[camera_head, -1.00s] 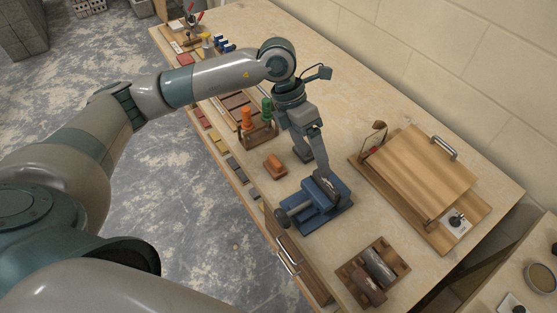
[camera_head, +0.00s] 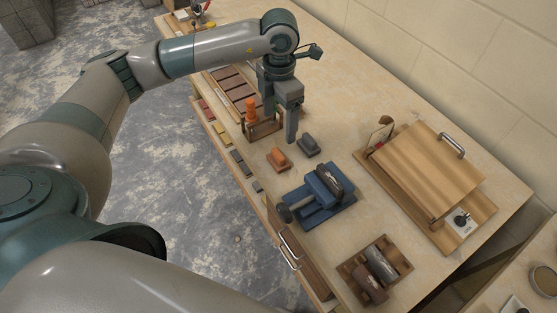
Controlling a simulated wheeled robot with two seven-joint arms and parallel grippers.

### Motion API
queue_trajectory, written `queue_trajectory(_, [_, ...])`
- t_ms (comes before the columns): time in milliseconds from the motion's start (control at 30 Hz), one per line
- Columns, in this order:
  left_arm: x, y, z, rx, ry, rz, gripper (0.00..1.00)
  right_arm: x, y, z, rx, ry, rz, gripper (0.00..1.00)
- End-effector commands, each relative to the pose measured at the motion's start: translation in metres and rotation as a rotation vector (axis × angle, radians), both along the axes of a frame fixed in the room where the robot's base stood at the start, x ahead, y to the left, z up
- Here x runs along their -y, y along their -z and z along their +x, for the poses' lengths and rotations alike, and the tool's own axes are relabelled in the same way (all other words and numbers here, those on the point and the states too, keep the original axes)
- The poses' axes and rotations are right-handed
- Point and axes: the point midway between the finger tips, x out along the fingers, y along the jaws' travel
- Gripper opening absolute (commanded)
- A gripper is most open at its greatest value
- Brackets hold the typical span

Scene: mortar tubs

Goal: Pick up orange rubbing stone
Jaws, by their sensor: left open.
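The orange rubbing stone (camera_head: 278,159) lies on the workbench, a small orange block near the front edge, left of the blue vise. A dark grey block of similar shape (camera_head: 308,146) lies just to its right. My left gripper (camera_head: 281,128) points down just behind the orange stone, with its fingers apart and nothing seen between them. Its fingertips look to be above the bench, apart from the stone. My right gripper is not in view.
A wooden rack (camera_head: 262,132) with an orange-handled tool stands close behind and left of the gripper. The blue vise (camera_head: 320,195) stands in front. A wooden board with a handle (camera_head: 425,175) and a roller tray (camera_head: 347,268) are to the right and front.

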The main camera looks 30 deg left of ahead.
Motion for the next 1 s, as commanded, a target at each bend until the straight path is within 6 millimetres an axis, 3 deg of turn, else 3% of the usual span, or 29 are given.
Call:
queue_trajectory(300, [0.0, 0.062, 0.0, -0.001, 0.0, 0.001, 0.77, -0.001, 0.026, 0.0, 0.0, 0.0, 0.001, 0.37])
queue_trajectory(500, [0.0, 0.091, 0.0, 0.001, 0.0, -0.001, 0.77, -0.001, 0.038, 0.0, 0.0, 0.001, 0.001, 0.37])
queue_trajectory(1000, [0.0, 0.101, 0.0, 0.0, 0.0, 0.0, 0.77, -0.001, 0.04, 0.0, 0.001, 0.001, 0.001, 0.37])
